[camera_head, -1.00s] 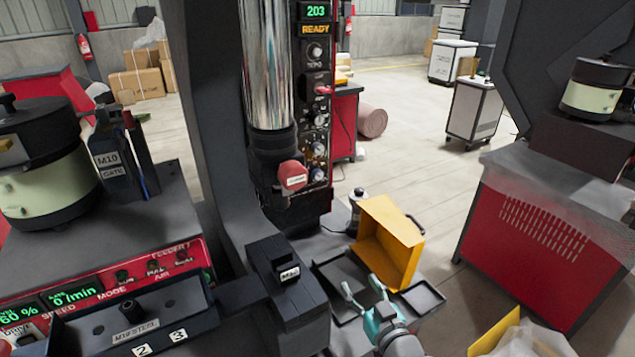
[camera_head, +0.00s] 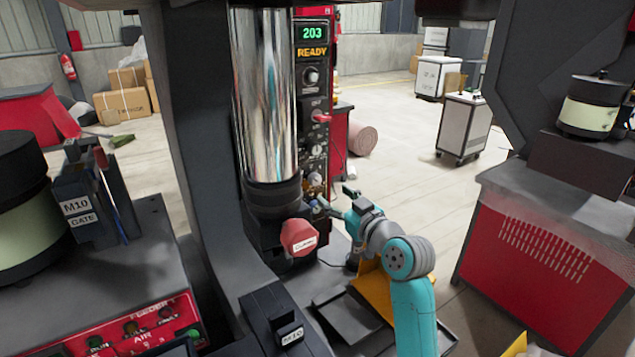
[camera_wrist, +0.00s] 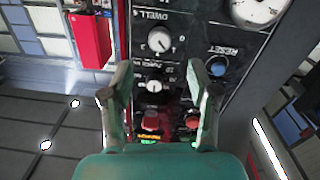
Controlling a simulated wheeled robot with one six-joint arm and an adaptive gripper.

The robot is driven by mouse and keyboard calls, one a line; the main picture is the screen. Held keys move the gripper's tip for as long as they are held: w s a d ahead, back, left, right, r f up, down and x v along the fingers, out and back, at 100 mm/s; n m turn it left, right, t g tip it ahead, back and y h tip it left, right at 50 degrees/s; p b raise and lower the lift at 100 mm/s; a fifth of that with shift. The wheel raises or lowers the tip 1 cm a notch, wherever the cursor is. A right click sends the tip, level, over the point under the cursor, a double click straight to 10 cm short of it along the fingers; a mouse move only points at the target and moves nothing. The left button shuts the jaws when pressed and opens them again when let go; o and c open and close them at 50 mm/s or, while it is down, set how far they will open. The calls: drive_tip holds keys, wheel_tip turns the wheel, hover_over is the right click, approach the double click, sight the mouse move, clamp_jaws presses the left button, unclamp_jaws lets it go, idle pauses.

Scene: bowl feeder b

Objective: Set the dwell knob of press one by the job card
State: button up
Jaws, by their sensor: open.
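The press panel (camera_head: 313,95) stands beside the chrome column and shows 203 and READY. In the wrist view, a round knob (camera_wrist: 160,40) sits beside a label that reads DWELL S. A second knob (camera_wrist: 154,84) lies between the fingertips in the picture, and a blue button (camera_wrist: 218,66) marked RESET is to the right. My gripper (camera_wrist: 160,85) is open and empty, its fingers facing the panel. In the head view, my gripper (camera_head: 320,207) is near the panel's lower part, which it partly hides. I cannot tell its distance from the panel. I see no job card.
A red knob-like part (camera_head: 299,238) juts out just left of my gripper. A yellow bin (camera_head: 372,293) and a dark tray (camera_head: 340,310) lie below my arm. A gauge (camera_wrist: 257,9) is at the wrist view's top.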

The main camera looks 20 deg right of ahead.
sight(317, 182)
drive_tip(key=x, duration=0.8)
drive_tip(key=shift+w+a+f, duration=0.1)
drive_tip(key=shift+w, duration=0.15)
clamp_jaws()
